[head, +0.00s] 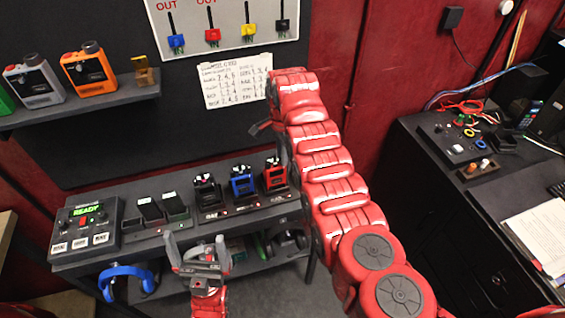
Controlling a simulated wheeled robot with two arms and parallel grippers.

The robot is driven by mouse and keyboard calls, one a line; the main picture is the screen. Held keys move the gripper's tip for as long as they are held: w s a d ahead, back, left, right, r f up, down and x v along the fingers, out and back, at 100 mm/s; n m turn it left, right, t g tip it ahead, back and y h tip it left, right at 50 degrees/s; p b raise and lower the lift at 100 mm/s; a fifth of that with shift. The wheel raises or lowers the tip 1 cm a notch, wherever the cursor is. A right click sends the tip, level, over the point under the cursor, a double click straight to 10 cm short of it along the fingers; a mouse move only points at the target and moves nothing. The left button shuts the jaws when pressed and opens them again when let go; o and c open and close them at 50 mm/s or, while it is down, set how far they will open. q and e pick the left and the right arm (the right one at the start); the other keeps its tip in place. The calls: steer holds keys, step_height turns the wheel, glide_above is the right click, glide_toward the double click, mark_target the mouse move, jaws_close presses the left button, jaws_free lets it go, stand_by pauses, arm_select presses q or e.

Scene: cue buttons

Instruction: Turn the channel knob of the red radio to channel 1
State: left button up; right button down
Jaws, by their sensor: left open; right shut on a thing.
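The red radio (274,177) stands upright in a dark charger at the right end of the low bench, beside the blue radio (241,184) and the black radio (207,194). Small knobs show on its top, but I cannot read its channel. My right arm reaches up from the lower right and bends down at the red radio. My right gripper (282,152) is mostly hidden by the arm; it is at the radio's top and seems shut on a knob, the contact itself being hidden. My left gripper (200,258) is open and empty in front of the bench.
A control box with a green READY display (86,226) sits at the bench's left end. Blue headphones (126,279) hang below it. A shelf with an orange device (88,70) is at upper left. A handwritten sheet (235,82) hangs behind. A cluttered dark desk (440,150) stands right.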

stand_by(0.3)
steer(key=c, duration=0.8)
jaws_free()
steer(key=shift+r, duration=0.3)
step_height(320, 180, up, 8)
steer(key=b, duration=0.3)
step_height(320, 180, up, 9)
steer(key=p, duration=0.7)
steer(key=shift+p, duration=0.4)
steer(key=shift+s+f, duration=0.15)
